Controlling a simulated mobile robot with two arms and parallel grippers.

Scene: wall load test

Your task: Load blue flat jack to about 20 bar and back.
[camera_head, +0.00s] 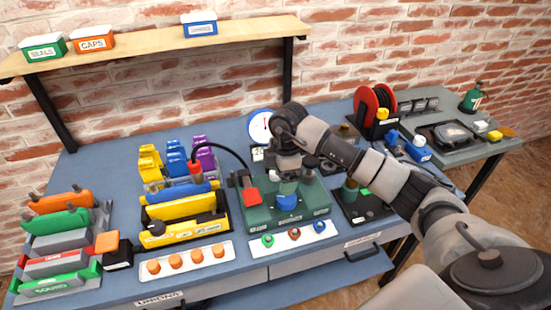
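The blue flat jack (183,191) appears as a flat blue piece standing in the yellow and black holder. A red coupling (195,172) sits at it, and a black hose (230,152) arches from there toward the green pump box (256,217). The box has a red block (250,197) on its left and a blue knob (287,202) at its front middle. A round white gauge (260,128) stands behind, partly hidden by my arm. My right gripper (288,176) points down above the blue knob; its fingers are unclear, and I cannot tell whether it touches. My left gripper is out of view.
Colored slabs (60,225) stand in a rack at left. Yellow, blue and purple pieces (176,160) stand behind the jack. A tray of orange caps (186,261) lies in front. A red reel (375,105) stands right. A shelf (150,46) with boxes hangs above.

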